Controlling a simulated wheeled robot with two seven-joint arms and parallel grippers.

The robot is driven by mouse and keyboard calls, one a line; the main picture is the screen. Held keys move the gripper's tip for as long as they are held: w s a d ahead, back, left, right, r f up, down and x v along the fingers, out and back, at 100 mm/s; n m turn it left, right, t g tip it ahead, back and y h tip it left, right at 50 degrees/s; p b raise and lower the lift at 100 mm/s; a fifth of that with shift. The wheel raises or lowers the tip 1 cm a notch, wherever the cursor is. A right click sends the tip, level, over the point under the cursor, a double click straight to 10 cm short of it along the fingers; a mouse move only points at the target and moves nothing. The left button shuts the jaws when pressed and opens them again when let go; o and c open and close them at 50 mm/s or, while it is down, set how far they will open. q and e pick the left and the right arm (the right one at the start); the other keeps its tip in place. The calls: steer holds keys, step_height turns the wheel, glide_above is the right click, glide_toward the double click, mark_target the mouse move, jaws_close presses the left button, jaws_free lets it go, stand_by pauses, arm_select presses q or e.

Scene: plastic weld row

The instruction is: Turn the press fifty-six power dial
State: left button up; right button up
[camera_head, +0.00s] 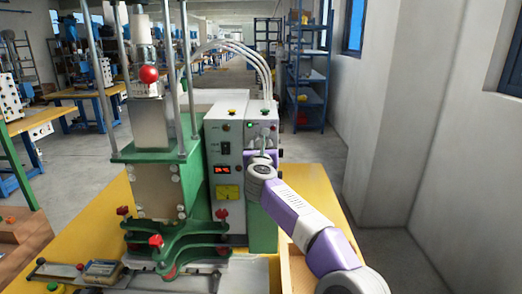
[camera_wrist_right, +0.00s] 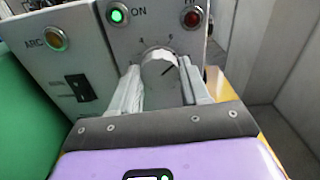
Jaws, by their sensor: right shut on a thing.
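The press (camera_head: 150,130) stands on a yellow table, a green and metal machine with a white control box (camera_head: 225,150) on its right. The power dial (camera_wrist_right: 160,66) is a round white knob with a dark pointer line, on the panel's upper middle in the right wrist view. My right gripper (camera_wrist_right: 160,75) has one finger on each side of the dial and is shut on it. In the head view my right gripper (camera_head: 262,152) reaches the box's right panel and hides the dial. My left gripper is not in view.
A lit green ON lamp (camera_wrist_right: 118,14) and a red lamp (camera_wrist_right: 193,18) sit above the dial. Hoses (camera_head: 245,50) rise behind the box. A wall (camera_head: 400,100) stands at right.

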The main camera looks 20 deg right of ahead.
stand_by(0.3)
steer(key=o, duration=1)
steer(key=shift+o, duration=0.2)
steer(key=shift+s, duration=0.1)
steer(key=b+v, duration=0.2)
steer(key=v, duration=0.5)
steer(key=shift+s, duration=0.2)
steer(key=shift+a+r, duration=0.1)
steer(key=shift+r, duration=0.05)
